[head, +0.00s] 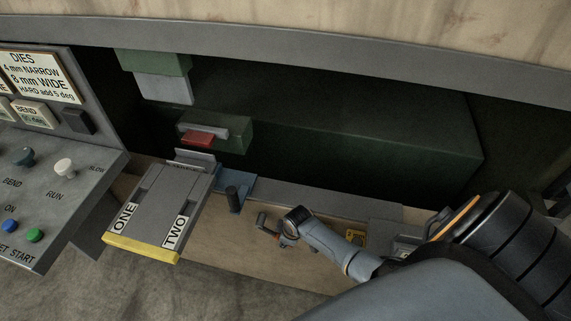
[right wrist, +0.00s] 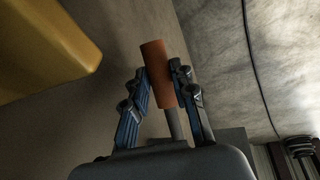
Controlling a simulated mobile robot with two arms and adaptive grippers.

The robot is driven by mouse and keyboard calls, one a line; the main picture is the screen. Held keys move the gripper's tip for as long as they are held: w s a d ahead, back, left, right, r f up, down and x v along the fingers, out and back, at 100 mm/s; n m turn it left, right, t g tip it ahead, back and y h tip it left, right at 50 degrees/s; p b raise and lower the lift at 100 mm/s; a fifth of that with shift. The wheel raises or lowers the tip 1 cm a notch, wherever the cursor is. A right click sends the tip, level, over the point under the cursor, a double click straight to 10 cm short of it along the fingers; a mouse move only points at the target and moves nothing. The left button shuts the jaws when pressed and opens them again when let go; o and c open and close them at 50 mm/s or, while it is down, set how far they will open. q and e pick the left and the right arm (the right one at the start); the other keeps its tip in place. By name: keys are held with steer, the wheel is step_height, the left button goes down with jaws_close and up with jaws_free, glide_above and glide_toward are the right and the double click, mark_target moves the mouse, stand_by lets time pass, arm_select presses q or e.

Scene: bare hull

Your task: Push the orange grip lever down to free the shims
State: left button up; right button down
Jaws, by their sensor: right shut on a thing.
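In the right wrist view the orange grip lever (right wrist: 157,72) is an orange cylinder on a grey metal rod. My right gripper (right wrist: 160,82) has its blue-sided fingers on both sides of the orange cylinder and is shut on it. In the head view my right gripper (head: 272,230) is small and dark at the end of my arm, to the right of the grey plate unit, and only a speck of orange shows there. I cannot make out any shims in either view. My left gripper is not in view.
A grey unit marked ONE and TWO (head: 160,200) has a yellow front edge (head: 142,248). A black post (head: 235,198) stands beside it. A control panel (head: 50,180) is at left. A red block (head: 198,139) sits in a green housing behind. The wooden bench (head: 262,270) has bare room in front.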

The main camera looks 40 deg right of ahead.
steer(key=c, duration=1.1)
jaws_free()
steer(key=shift+w, duration=0.1)
steer(key=v, duration=1.2)
